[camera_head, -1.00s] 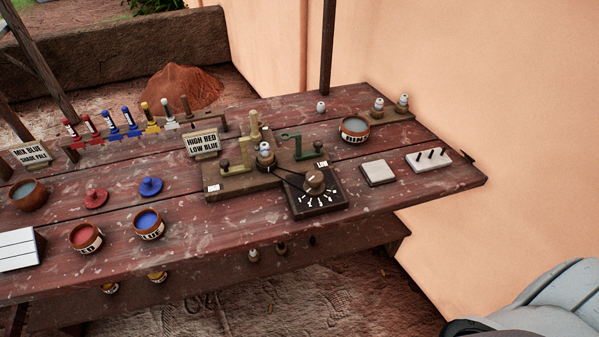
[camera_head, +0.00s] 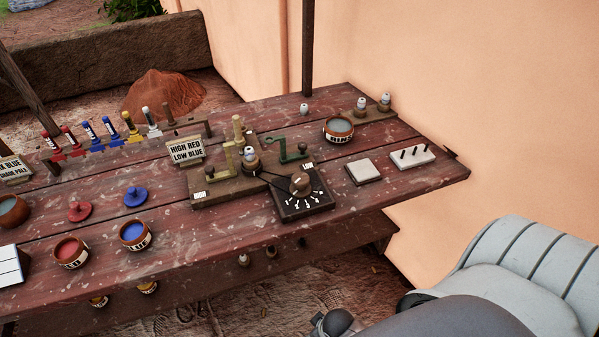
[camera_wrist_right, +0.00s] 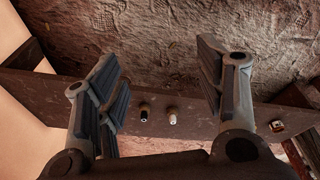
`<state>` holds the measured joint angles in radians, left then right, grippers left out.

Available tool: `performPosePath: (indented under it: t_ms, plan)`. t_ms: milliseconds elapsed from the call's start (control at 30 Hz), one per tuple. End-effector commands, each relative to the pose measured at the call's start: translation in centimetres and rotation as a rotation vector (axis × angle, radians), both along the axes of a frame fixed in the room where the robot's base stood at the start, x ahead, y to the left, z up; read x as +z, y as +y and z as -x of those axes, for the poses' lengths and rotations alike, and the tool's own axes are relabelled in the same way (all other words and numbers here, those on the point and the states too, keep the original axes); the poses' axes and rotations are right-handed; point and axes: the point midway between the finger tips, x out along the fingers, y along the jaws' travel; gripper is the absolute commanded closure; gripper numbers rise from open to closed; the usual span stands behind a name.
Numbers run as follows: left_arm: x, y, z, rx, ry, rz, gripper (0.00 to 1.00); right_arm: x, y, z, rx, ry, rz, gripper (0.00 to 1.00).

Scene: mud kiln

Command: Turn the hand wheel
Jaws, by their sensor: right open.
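A round brown wheel-like knob (camera_head: 301,184) sits on a black dial box (camera_head: 318,206) with white tick marks, near the table's front right. A dark belt runs from it to a small pot on a stand (camera_head: 251,161). My right arm comes in at the lower right of the head view, in front of and below the table, apart from the knob. In the right wrist view my right gripper (camera_wrist_right: 158,72) is open, with nothing between its fingers. The knob is not seen in that view. My left gripper is out of view.
The red wooden table (camera_head: 210,240) also holds a green bracket (camera_head: 293,150), a sign (camera_head: 187,151), a rinse bowl (camera_head: 338,129), a white pad (camera_head: 363,171), a pegged block (camera_head: 411,156) and paint bowls (camera_head: 135,234). A tan wall (camera_head: 430,70) stands at the right.

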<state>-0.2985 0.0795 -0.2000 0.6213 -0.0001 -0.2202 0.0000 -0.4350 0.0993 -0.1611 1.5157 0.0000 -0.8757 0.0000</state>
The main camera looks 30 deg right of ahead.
Motion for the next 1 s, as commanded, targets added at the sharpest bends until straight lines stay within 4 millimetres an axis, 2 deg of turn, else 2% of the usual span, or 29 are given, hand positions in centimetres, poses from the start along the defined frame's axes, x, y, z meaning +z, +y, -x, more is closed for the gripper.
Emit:
performPosePath:
  t_ms: [33, 200, 467, 567, 600, 700, 767, 900, 1000]
  plan:
    - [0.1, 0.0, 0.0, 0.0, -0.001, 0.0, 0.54, 2.2, 0.1, -1.0, -0.002, -0.017, -0.003, 0.37]
    - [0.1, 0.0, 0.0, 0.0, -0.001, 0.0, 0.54, 9.4, 0.4, -3.0, -0.007, -0.047, -0.004, 0.37]
    - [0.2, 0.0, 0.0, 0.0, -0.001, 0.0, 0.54, 19.9, -0.1, -5.9, -0.017, -0.163, 0.015, 0.37]
    - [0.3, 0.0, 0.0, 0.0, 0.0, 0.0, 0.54, 25.2, -0.7, -9.6, -0.03, -0.322, 0.047, 0.37]
    - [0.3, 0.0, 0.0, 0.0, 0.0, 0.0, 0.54, 27.5, -0.9, -11.8, -0.035, -0.418, 0.063, 0.37]
    - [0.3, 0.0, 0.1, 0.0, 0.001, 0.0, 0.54, 32.6, -1.1, -17.3, -0.034, -0.661, 0.094, 0.37]
    - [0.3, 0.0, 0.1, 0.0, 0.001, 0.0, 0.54, 35.4, -0.9, -20.0, -0.022, -0.795, 0.104, 0.37]
    - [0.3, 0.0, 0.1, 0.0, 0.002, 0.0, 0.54, 42.5, 0.7, -25.4, 0.049, -1.115, 0.108, 0.37]
    - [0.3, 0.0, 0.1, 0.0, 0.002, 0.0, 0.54, 47.9, 3.1, -28.1, 0.153, -1.348, 0.094, 0.37]
